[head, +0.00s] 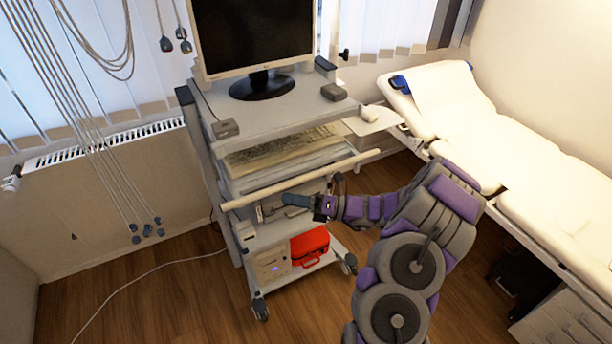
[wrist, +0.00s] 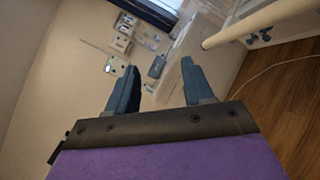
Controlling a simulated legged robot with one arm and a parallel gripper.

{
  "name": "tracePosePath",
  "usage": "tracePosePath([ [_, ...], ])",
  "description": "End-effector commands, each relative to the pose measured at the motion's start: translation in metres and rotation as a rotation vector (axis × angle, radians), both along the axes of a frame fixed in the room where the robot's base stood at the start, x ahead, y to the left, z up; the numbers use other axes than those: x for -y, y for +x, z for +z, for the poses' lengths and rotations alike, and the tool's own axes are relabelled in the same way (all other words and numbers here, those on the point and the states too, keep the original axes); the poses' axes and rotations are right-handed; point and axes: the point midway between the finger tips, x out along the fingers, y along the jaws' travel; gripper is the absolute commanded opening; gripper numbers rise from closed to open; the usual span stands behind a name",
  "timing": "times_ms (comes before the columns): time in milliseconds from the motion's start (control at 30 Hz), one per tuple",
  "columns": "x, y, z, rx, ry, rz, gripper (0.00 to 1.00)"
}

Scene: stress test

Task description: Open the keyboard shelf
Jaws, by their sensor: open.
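The keyboard shelf (head: 240,183) is a pale pull-out shelf under the cart's top surface, with a keyboard (head: 280,150) lying on it. A long cream handle bar (head: 300,181) runs across its front; a cream bar also shows at the upper right of the wrist view (wrist: 250,23). My gripper (head: 290,200) is just below the middle of the bar in the head view. In the wrist view my gripper (wrist: 158,82) has its two dark blue fingers spread wide with nothing held between them. I cannot tell whether a finger touches the bar.
A monitor (head: 256,35) stands on the cart top. A red case (head: 310,245) and a white box sit on the cart's lower shelf. An examination bed (head: 500,150) is at the right, a radiator (head: 100,180) at the left. Wood floor (head: 190,300) in front is mostly clear, with a white cable.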

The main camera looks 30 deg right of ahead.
Motion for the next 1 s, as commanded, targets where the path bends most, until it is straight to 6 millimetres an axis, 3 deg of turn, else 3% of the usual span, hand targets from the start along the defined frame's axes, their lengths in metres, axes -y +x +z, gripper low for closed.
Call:
tracePosePath([
  [33,0.025,0.004,-0.016,-0.061,0.060,-0.070,0.52],
  [200,0.100,0.005,-0.063,-0.221,0.251,-0.272,0.52],
  [300,0.135,-0.001,-0.087,-0.285,0.334,-0.365,0.52],
  [433,0.164,-0.010,-0.109,-0.337,0.409,-0.443,0.52],
  [667,0.173,-0.007,-0.119,-0.362,0.446,-0.479,0.52],
  [1000,0.147,0.046,-0.109,-0.360,0.441,-0.475,0.52],
])
